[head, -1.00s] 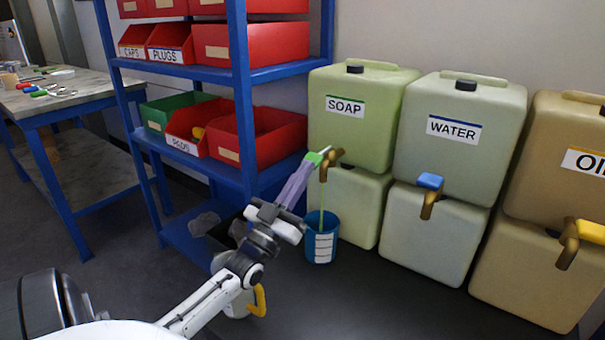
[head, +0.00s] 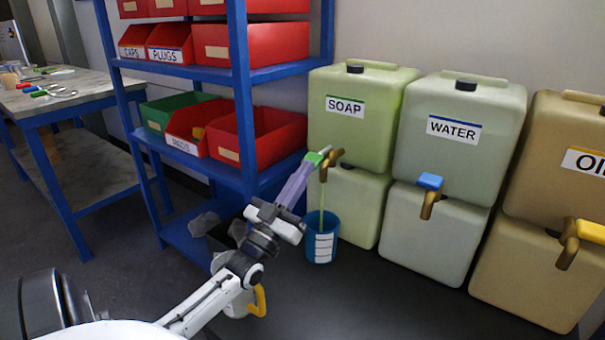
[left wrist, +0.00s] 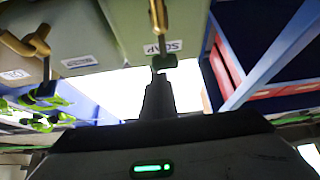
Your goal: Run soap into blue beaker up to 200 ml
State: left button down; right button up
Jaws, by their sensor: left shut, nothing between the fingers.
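The soap container (head: 362,115) stands at the left of the row of containers. Its brass tap (head: 331,163) has a green handle (head: 315,158). A thin green stream (head: 322,198) falls from the tap into the blue beaker (head: 321,240), which stands upright under it on the dark surface. The beaker has a white graduated scale; the liquid level inside cannot be made out. My left gripper (head: 306,168) is shut and empty, its tips at the green handle. The left wrist view shows its fingers (left wrist: 158,95) in line with the tap (left wrist: 160,20). My right gripper is not seen.
The water container (head: 460,135) with a blue-handled tap and the oil container (head: 550,130) with a yellow-handled tap stand to the right. A blue shelf rack (head: 240,95) with bins is behind my arm. A yellow-handled pitcher (head: 240,303) stands left of the beaker. The dark surface in front is clear.

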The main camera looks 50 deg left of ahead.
pick_arm(q)
jog(key=shift+w+f, duration=0.1)
jog(key=shift+f, duration=0.55)
jog(key=s+d+p, duration=0.2)
jog(key=s, duration=1.1)
jog(key=shift+d+r, duration=0.3)
jog(key=shift+d, duration=0.05)
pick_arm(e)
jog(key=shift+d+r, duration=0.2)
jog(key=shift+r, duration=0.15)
pick_arm(q)
jog(key=w+d+f+m+g+h+p, duration=0.2)
jog(key=d+f+g+h+p, duration=0.45)
jog(key=d+f, duration=0.95)
jog(key=s+d+f+m+g+p, duration=0.1)
jog(key=s+d+f+g+p, duration=0.1)
jog(key=s+d+f+g, duration=0.2)
jog(key=s+d+f+m+g+h+p, duration=0.1)
jog(key=s+d+f+g, duration=0.3)
jog(key=d, duration=0.7)
jog(key=shift+s+d+f+m+g+p, duration=0.2)
jog(key=shift+s+m+g+p, duration=0.25)
jog(key=shift+s, duration=0.55)
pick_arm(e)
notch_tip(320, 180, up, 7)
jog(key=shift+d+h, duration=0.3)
